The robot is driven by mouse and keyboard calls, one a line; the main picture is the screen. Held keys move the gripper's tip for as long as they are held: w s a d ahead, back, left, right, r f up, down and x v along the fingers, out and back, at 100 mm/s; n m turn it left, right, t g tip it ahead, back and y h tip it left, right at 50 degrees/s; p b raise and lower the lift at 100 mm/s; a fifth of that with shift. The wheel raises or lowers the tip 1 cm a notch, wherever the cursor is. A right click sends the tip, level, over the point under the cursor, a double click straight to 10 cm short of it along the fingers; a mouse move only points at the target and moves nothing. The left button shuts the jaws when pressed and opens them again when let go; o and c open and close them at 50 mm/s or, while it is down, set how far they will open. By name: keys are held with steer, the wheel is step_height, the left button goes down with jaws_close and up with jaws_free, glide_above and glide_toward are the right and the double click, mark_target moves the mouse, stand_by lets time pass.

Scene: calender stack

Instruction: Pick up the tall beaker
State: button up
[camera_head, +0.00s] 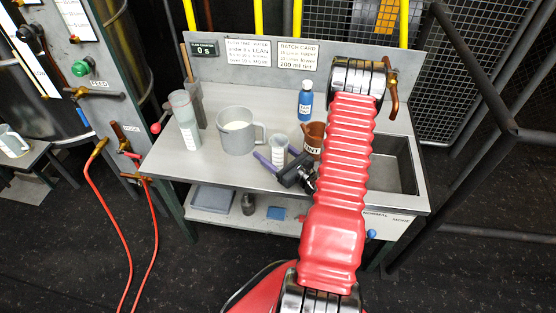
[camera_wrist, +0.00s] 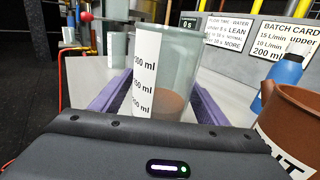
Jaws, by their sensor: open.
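A clear graduated beaker (camera_head: 279,147) with a white scale stands on the bench near the middle. In the wrist view this beaker (camera_wrist: 170,70) fills the centre, upright, with marks including 200 ml and something brownish low inside or seen through it. A taller translucent measuring vessel (camera_head: 186,122) with a white scale stands at the bench's left. My gripper (camera_wrist: 160,105) is open, with a purple finger on each side of the near beaker; in the head view it also shows low beside it (camera_head: 270,161). Contact with the glass cannot be made out.
A grey jug (camera_head: 239,135) with white contents stands left of the beaker. A brown TINT jug (camera_head: 314,138) stands close on the right, with a blue bottle (camera_head: 305,103) behind. A sink (camera_head: 396,165) lies at the right. The bench's front left (camera_head: 190,165) is clear.

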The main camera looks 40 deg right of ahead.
steer(key=c, duration=1.3)
steer(key=shift+r, duration=0.3)
steer(key=shift+c, duration=0.2)
step_height(320, 180, up, 9)
stand_by(0.9)
steer(key=shift+r, duration=0.2)
stand_by(0.5)
